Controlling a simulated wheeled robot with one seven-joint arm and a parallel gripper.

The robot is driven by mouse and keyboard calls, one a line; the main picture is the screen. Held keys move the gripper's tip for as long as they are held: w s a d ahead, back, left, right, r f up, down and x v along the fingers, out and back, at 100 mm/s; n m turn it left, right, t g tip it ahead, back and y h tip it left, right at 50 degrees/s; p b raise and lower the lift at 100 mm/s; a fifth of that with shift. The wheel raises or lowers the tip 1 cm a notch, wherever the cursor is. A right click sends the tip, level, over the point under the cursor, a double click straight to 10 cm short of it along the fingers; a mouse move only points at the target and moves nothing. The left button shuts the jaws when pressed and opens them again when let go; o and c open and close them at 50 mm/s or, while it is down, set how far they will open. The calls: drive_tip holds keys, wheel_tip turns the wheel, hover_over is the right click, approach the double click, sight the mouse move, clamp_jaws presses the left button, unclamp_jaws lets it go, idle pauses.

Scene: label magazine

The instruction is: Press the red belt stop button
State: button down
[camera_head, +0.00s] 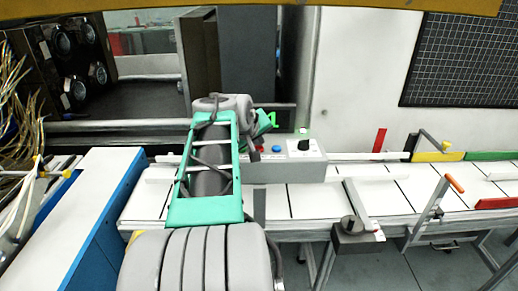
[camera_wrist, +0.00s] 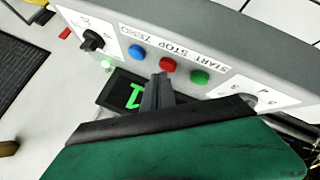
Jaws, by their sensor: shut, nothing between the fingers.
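The red stop button (camera_wrist: 167,64) sits in the middle of a row on a grey control box (camera_wrist: 225,45), between a blue button (camera_wrist: 137,51) and a green button (camera_wrist: 199,77). The lettering beside the row reads START, STOP, ZERO. My gripper (camera_wrist: 161,80) is shut and empty, its fingertips right at the red button's lower edge in the wrist view. I cannot tell whether they touch it. In the head view the box (camera_head: 300,170) stands beyond my arm, with the blue button (camera_head: 276,149) visible; my arm covers part of the box's left side.
A black selector knob (camera_wrist: 92,40) and a second dial (camera_wrist: 245,98) flank the buttons. A display with green digits (camera_wrist: 135,95) lies beside the fingers. The white belt (camera_head: 300,202) runs along the box's front, with a clamp fixture (camera_head: 353,225) to the right.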

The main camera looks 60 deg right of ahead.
drive_tip(key=shift+f+b, duration=0.35)
drive_tip(key=shift+f, duration=0.15)
idle(0.4)
drive_tip(key=shift+r+p, duration=0.65)
drive_tip(key=shift+r, duration=0.3)
wheel_tip(320, 180, up, 5)
drive_tip(key=p, duration=0.3)
drive_tip(key=shift+r, duration=0.1)
